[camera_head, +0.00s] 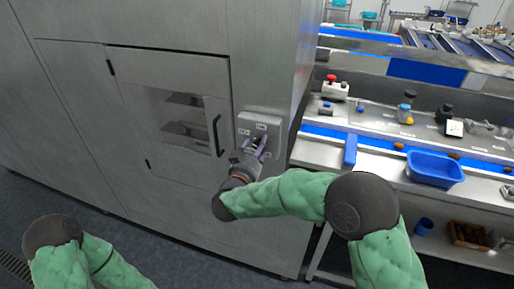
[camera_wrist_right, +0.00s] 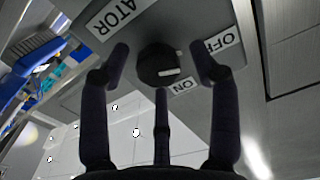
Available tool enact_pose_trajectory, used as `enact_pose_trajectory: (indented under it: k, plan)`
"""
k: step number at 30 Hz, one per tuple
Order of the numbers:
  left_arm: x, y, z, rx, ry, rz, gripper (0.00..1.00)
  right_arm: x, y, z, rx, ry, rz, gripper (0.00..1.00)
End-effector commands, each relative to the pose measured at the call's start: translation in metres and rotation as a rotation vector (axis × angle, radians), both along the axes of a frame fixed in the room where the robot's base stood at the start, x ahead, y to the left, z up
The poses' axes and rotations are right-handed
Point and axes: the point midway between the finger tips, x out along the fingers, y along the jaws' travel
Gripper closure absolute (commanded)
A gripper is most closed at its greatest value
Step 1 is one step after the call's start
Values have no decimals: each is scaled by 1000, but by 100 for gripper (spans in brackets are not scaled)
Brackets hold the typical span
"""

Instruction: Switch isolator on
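The isolator is a grey box (camera_head: 259,127) on the steel cabinet front, with a dark round knob (camera_wrist_right: 155,62) on its face. In the right wrist view, an OFF label (camera_wrist_right: 217,42) and an ON label (camera_wrist_right: 182,87) sit beside the knob. A white mark shows on the knob's lower right side; I cannot tell which label it points at. My right gripper (camera_head: 254,149) is at the box, its dark fingers (camera_wrist_right: 160,72) spread open around the knob, with gaps visible at the sides. My left arm is at the lower left; its gripper is out of view.
A cabinet door with a window and dark handle (camera_head: 217,135) is just left of the box. To the right is a sorting bench with a blue bin (camera_head: 435,169), a red emergency button (camera_head: 331,78) and a blue belt. The floor below the cabinet's left part is clear.

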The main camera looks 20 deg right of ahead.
Motion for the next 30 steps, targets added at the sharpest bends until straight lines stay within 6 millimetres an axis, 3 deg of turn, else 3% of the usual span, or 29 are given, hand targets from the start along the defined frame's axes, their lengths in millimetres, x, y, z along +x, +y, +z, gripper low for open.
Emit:
enact_pose_trajectory:
  k: [1, 5, 6, 17, 30]
  plan:
    - [0, 0, 0, 0, 0, 0, 100, 0, 0, 0, 0, 0, 0, 54]
    - [0, 0, 0, 0, 0, 0, 100, 0, 0, 0, 0, -1, 0, 91]
    - [0, 0, 0, 0, 0, 0, 100, 0, 0, 1, 0, -1, 0, 93]
    - [0, 0, -6, 0, 0, 0, 100, 0, 0, 2, 36, -31, 0, 93]
    - [0, 0, -46, 0, 0, 0, 100, 0, -2, 1, 304, -218, -1, 93]
